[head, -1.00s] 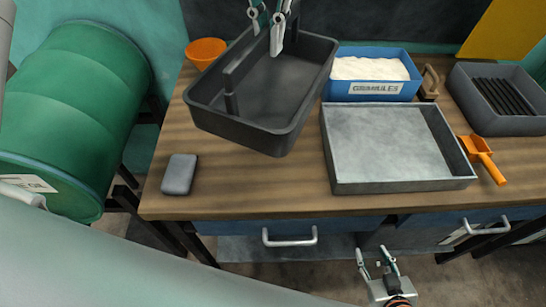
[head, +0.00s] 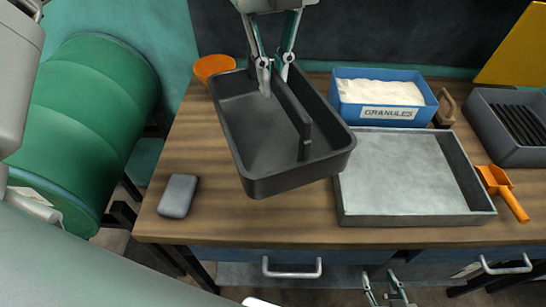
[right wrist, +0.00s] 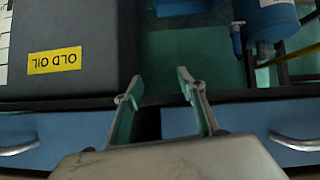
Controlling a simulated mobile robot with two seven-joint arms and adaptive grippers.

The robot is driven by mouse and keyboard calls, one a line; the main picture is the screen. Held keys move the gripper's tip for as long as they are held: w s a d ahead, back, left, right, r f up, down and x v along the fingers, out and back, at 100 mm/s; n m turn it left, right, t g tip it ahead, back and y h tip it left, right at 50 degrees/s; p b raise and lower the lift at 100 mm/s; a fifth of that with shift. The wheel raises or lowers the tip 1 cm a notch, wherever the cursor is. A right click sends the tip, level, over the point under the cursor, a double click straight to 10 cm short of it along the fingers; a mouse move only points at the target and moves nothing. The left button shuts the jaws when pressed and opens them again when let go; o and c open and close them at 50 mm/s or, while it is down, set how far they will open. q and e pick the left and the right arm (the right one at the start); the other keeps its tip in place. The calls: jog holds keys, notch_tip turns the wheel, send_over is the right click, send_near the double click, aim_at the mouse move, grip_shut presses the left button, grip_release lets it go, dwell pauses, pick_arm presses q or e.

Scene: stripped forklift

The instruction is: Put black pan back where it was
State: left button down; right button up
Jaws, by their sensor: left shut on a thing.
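The black pan (head: 245,150), a dark rectangular tub with a central divider handle, is in the head view over the left part of the workbench. It sits turned at an angle, and its right corner overlaps the metal tray's edge in the picture. It appears lifted, but its height is hard to tell. My left gripper (head: 276,82) is shut on the pan's handle at its far end. My right gripper (head: 388,288) is open and empty in front of the bench's drawers; its parted fingers also show in the right wrist view (right wrist: 156,90).
On the wooden bench (head: 240,222) are a grey metal tray (head: 405,180), a blue granules box (head: 375,112), an orange bowl (head: 212,68), a grey block (head: 178,196), an orange scoop (head: 503,192) and a slotted grey bin (head: 505,128).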

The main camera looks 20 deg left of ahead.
aim_at(273, 131)
pick_arm(q)
notch_tip(273, 131, down, 19)
jog(key=shift+p, duration=0.4)
jog(key=shift+f, duration=0.15)
jog(key=c, duration=2.2)
grip_release()
notch_tip(273, 131, up, 12)
jog(key=shift+r+b, duration=0.15)
jog(key=shift+b, duration=0.35)
